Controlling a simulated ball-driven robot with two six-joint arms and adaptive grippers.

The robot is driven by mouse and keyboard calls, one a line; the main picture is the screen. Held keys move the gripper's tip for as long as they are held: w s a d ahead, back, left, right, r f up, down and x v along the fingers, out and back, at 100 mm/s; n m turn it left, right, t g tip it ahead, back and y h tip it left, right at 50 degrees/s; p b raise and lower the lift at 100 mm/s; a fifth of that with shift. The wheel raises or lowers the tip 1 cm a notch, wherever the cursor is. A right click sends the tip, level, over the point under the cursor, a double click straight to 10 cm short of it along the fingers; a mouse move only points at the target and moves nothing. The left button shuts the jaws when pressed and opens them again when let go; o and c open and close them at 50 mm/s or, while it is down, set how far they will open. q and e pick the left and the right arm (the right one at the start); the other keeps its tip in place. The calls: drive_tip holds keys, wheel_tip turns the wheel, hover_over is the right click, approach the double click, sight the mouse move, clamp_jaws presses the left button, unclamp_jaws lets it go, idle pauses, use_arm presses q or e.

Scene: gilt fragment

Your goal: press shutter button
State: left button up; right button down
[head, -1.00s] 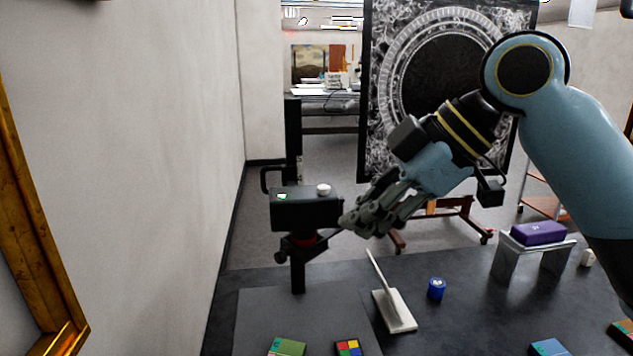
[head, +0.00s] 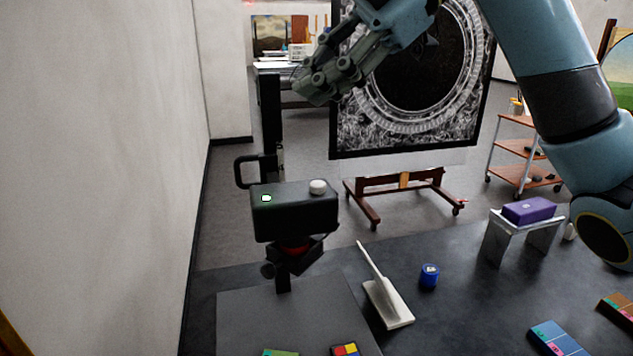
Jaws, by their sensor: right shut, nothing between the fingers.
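A black box-shaped camera (head: 294,211) sits on a stand with a black post, left of the middle in the head view. A white round shutter button (head: 318,187) stands on its top, and a small green light shows at its left. My right gripper (head: 308,92) is shut and empty. It appears above the camera in the picture, clear of the button, with its arm coming from the upper right. My left gripper is not in view.
On the dark table are a white angled stand (head: 388,302), a blue jar (head: 429,276), and a purple box (head: 529,210) on a small grey bench. Colored blocks lie along the front. A framed dark panel (head: 345,146) stands on an easel behind.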

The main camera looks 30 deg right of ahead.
wheel_tip(320, 180, down, 3)
drive_tip(key=b, duration=0.3)
drive_tip(key=shift+f, duration=0.2)
drive_tip(key=b, duration=0.4)
hover_over(318, 186)
wheel_tip(318, 186, down, 4)
drive_tip(key=shift+f, duration=0.2)
drive_tip(key=shift+f+b, duration=0.4)
drive_tip(key=shift+f, duration=0.05)
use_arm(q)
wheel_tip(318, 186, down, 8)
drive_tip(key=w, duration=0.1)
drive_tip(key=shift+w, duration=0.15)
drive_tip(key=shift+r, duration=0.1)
use_arm(e)
drive_tip(key=shift+f, duration=0.4)
